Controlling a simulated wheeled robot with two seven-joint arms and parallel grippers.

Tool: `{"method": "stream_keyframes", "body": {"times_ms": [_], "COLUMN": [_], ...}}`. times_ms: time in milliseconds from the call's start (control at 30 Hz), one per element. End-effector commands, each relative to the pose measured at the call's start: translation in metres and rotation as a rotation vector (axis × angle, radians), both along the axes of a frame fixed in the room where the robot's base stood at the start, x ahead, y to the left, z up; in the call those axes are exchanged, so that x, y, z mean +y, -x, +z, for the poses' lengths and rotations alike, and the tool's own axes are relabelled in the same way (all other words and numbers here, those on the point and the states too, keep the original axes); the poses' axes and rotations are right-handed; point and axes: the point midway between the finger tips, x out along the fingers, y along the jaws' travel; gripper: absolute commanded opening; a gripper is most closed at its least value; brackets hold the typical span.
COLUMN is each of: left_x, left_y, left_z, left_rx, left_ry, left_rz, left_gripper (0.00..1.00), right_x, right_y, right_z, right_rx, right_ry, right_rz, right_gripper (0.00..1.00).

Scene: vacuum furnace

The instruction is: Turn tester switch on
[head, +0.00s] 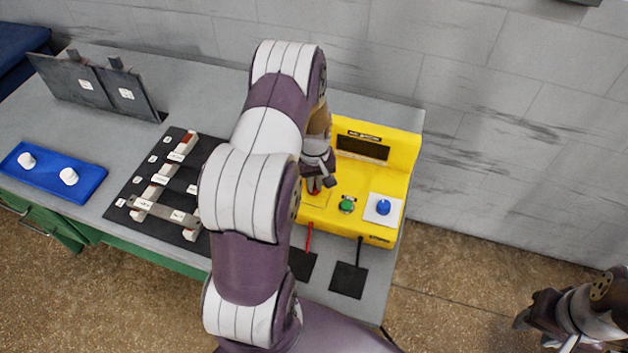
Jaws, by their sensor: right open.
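The yellow tester (404,152) stands on the right end of the grey table, with a dark display (363,148) on its raised back. A green button (347,205) and a blue button (383,207) on a white plate are on its front panel. My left gripper (316,187) points down at the left part of this panel. Something red shows at its fingertips, probably the switch; contact and jaw opening cannot be made out. My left arm hides the tester's left side. My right gripper (524,322) is open and empty, off the table at the lower right.
Red and black leads run from the tester to black pads (348,281). A black board (126,190) with labelled pale bars, a blue tray (62,184) with two white knobs, and upright dark panels (72,82) stand left. A grey wall is behind.

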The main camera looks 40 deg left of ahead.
Motion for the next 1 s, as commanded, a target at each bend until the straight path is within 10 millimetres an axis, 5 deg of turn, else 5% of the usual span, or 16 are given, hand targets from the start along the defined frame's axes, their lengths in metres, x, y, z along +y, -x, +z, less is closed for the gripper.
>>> {"method": "stream_keyframes", "body": {"times_ms": [467,1000], "left_x": [-0.0002,0.0016], "left_y": [0.0008,0.0018], "left_z": [0.0009,0.0012], "left_rx": [0.003,0.002], "left_ry": [0.002,0.002], "left_rz": [-0.064,-0.519], "left_gripper": [0.00,0.00], "right_x": [0.0000,0.0000], "right_y": [0.0000,0.0000], "right_z": [-0.0002,-0.0032], "right_rx": [0.000,0.000], "right_ry": [0.000,0.000], "right_rz": [0.000,0.000], "right_gripper": [0.43,0.43]}}
